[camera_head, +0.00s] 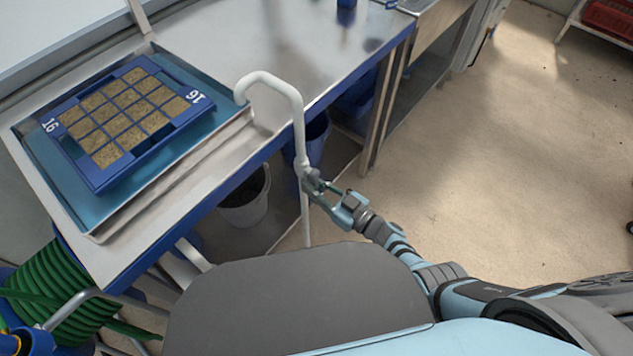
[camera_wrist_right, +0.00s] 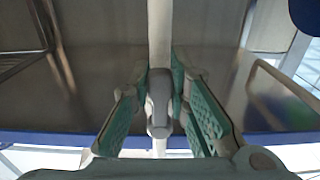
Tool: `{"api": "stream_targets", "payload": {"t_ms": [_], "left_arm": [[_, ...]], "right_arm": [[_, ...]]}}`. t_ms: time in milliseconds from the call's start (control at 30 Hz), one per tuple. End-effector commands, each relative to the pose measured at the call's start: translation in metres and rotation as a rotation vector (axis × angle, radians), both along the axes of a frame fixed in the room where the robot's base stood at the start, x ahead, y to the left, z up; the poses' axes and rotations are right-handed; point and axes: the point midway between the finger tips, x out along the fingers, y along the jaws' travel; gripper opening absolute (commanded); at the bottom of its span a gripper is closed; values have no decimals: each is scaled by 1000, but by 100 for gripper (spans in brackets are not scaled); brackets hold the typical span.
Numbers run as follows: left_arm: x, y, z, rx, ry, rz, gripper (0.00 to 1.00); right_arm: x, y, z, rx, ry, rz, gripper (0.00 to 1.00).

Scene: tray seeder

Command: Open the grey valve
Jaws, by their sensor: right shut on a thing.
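The grey valve (camera_wrist_right: 159,101) sits on a white upright pipe (camera_head: 299,125) that bends over at the top like a hook. My right gripper (camera_head: 318,186) is at the valve, at the pipe's side in front of the bench. In the right wrist view its two green-padded fingers (camera_wrist_right: 162,92) stand either side of the grey valve handle and are shut on it. The handle looks lined up with the pipe in that view. In the head view the gripper mostly hides the valve. My left gripper is not in view.
A steel bench (camera_head: 225,55) with a blue edge stands behind the pipe. A blue seed tray (camera_head: 97,183) with several filled cells lies in its sink. A white bucket (camera_head: 245,208) stands underneath. A green hose coil (camera_head: 62,290) is at lower left.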

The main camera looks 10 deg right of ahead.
Motion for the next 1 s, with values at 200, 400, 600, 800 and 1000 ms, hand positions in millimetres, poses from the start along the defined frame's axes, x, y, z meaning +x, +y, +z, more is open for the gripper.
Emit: {"api": "stream_targets", "payload": {"t_ms": [200, 400, 600, 800, 1000], "left_arm": [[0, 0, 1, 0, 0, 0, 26], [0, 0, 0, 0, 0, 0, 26], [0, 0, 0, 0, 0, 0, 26], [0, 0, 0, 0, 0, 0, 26], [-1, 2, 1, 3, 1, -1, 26]], "right_arm": [[-1, 1, -1, 12, 12, 0, 0], [-1, 1, -1, 12, 11, 0, 0], [-1, 1, 0, 11, 10, 1, 37], [-1, 1, 0, 11, 9, 1, 37], [-8, -6, -1, 9, 10, 0, 37]]}}
